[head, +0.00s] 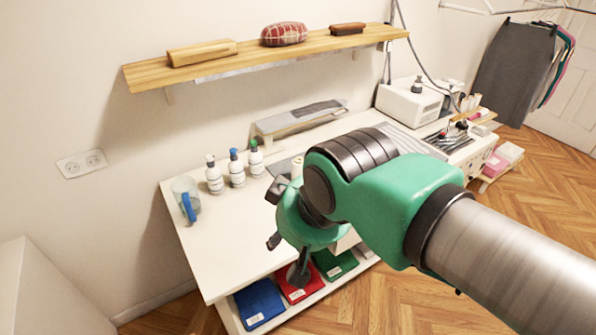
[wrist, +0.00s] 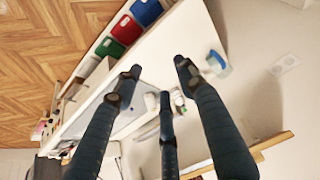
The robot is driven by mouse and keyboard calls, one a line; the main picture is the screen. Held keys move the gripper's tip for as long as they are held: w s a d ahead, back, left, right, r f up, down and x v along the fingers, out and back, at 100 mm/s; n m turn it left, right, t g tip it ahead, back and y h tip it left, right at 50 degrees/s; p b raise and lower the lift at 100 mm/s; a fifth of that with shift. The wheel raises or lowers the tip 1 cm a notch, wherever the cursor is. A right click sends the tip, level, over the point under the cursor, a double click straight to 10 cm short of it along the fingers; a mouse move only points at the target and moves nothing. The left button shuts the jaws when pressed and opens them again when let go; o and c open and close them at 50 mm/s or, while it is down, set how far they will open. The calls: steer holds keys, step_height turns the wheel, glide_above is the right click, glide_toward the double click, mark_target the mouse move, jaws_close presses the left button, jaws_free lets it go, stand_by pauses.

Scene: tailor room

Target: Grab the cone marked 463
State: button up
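I cannot read the number 463 anywhere, so I cannot tell which thing is the marked cone. Small pale spool-like shapes (head: 470,102) stand at the far right end of the worktop in the head view, too small to identify. My gripper (head: 281,235) hangs over the near part of the white table (head: 215,245), and my arm hides part of the tabletop. In the wrist view my gripper (wrist: 158,78) has its three fingers spread, with nothing held between them. The table surface lies beyond the fingertips.
White bottles (head: 236,171) and a jug with a blue handle (head: 186,198) stand at the table's left. A wooden shelf (head: 270,54) hangs above. Blue, red and green trays (head: 260,303) sit below the tabletop. A white machine (head: 408,102) stands farther right.

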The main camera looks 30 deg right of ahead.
steer(key=o, duration=0.7)
steer(key=shift+c, duration=0.2)
steer(key=shift+r, duration=0.1)
steer(key=w+d+r+n+g+p, duration=0.15)
steer(key=w+d+p, duration=0.25)
steer(key=w, duration=0.5)
steer(key=w+d+r+p, duration=0.3)
steer(key=w+d, duration=0.1)
steer(key=w, duration=0.4)
steer(key=w+d+r+n+g+p, duration=0.1)
steer(key=w+d+r+p, duration=0.25)
steer(key=w, duration=0.55)
steer(key=w+d+f+n+g+p, duration=0.3)
steer(key=w+d+f+p, duration=0.7)
steer(key=w+d+f, duration=0.6)
steer(key=d, duration=0.3)
steer(key=shift+w+f, duration=0.3)
